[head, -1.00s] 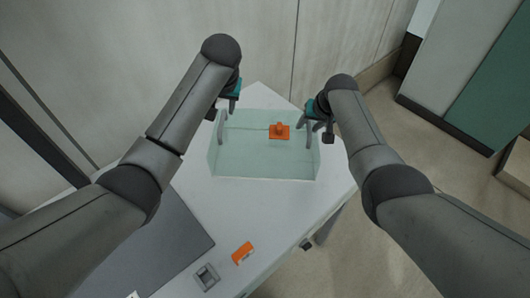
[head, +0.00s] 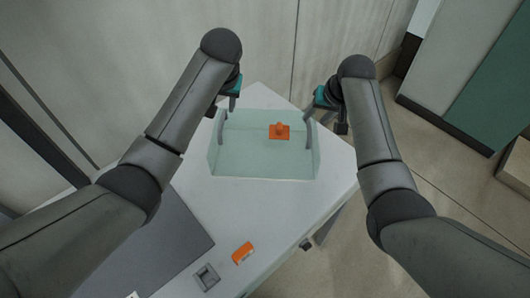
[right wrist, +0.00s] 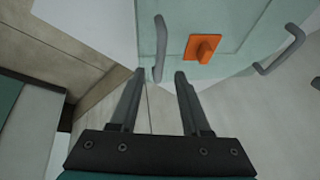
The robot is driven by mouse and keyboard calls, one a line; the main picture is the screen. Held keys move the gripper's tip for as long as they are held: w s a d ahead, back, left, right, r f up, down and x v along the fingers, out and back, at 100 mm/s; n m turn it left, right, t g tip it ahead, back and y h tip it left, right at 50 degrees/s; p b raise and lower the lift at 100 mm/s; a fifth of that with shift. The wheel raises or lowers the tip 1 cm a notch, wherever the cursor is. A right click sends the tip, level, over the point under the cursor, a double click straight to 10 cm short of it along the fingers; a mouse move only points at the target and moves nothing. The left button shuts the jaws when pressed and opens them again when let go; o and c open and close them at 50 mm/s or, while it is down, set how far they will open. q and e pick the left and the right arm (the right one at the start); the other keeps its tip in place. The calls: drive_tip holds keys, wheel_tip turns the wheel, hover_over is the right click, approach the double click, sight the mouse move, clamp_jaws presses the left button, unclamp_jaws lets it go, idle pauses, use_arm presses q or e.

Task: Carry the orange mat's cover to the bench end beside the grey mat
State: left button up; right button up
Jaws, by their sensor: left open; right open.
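A clear, pale green box-shaped cover (head: 265,165) stands on the white bench, with a grey bar handle at each side. A small orange square with a knob (head: 279,131) shows within its outline; I cannot tell if it is on or under the cover. My left gripper (head: 222,108) is open by the left handle (head: 221,130), partly hidden by its arm; contact is unclear. My right gripper (head: 333,122) is open and empty, right of the right handle (head: 308,132). In the right wrist view that handle (right wrist: 160,48) lies just beyond the open fingertips. The grey mat (head: 160,245) lies at lower left.
A small orange block (head: 243,253) and a grey square fitting (head: 207,277) lie on the bench (head: 265,215) near its front edge. A wall (head: 265,40) rises behind. Bare bench lies between the cover and the grey mat.

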drive_tip(key=shift+v, duration=2.7)
drive_tip(key=shift+s+f, duration=0.1)
